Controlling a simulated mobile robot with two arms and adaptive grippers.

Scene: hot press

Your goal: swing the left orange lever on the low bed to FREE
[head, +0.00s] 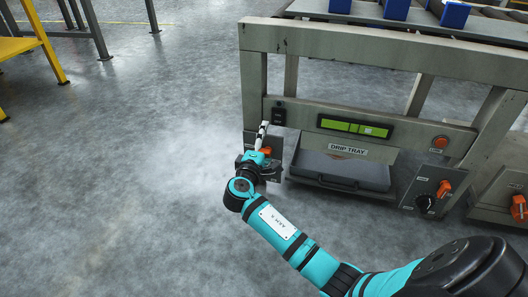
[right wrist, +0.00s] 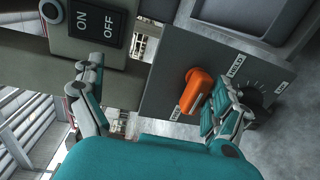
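The left orange lever (right wrist: 195,91) is on a grey panel (right wrist: 165,75) of the low bed. In the right wrist view its handle slants down and left. A HOLD label (right wrist: 236,65) is up and right of it; a small label below its tip is hard to read. In the head view the left lever (head: 266,150) is partly covered by my gripper. My right gripper (right wrist: 158,72) is open, with the lever between its fingers, much nearer the right finger; contact is unclear. It also shows in the head view (head: 264,139). My left gripper is out of view.
A black ON/OFF switch (right wrist: 97,25) is above the left finger. A black dial (right wrist: 252,96) is partly hidden behind the right finger. The drip tray (head: 341,182) is right of the lever panel; a second orange lever (head: 444,188) is farther right.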

